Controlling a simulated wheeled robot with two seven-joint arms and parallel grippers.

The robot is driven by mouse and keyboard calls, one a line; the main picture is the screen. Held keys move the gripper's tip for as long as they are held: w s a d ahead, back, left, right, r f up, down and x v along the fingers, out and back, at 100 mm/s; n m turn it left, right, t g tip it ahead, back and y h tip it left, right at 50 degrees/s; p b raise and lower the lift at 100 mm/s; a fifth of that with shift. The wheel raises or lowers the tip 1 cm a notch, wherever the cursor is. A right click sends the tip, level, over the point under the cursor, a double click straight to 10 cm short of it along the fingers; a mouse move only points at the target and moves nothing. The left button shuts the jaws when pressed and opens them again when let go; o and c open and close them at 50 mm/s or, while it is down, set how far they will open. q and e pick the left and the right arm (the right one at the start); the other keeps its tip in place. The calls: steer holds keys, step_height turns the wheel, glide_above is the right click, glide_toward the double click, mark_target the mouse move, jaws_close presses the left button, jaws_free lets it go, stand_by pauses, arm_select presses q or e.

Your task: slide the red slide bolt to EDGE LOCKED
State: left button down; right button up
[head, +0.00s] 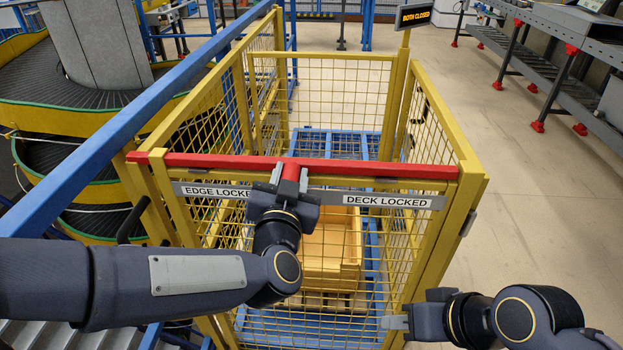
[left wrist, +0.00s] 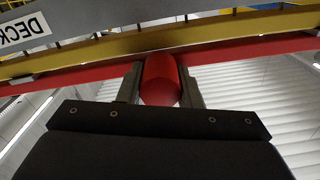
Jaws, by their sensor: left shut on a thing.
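The red slide bolt (head: 380,170) is a long red bar along the top front rail of the yellow mesh cage. It reaches from the left post to near the right post. My left gripper (head: 290,175) is shut on the bolt's red handle, which also shows between the fingers in the left wrist view (left wrist: 160,78). The EDGE LOCKED label (head: 215,191) is left of the handle, its right end hidden by my gripper. The DECK LOCKED label (head: 387,201) is to the right. My right gripper (head: 395,322) is low at the cage's front right; its jaw opening is unclear.
The yellow cage (head: 470,190) holds a yellow crate (head: 335,255) behind its front mesh. A blue rail (head: 120,115) runs diagonally at the left, beside the spiral conveyor (head: 55,95). A sign (head: 414,16) reads BOTH CLOSED. Open floor lies to the right.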

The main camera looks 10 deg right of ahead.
arm_select(q)
steer(key=shift+w+a, duration=0.1)
steer(key=shift+a, duration=0.05)
steer(key=c, duration=1.3)
jaws_free()
steer(key=shift+c, duration=0.2)
steer(key=o, duration=0.3)
steer(key=shift+a, duration=0.15)
steer(key=shift+s, duration=0.5)
steer(key=v, duration=0.7)
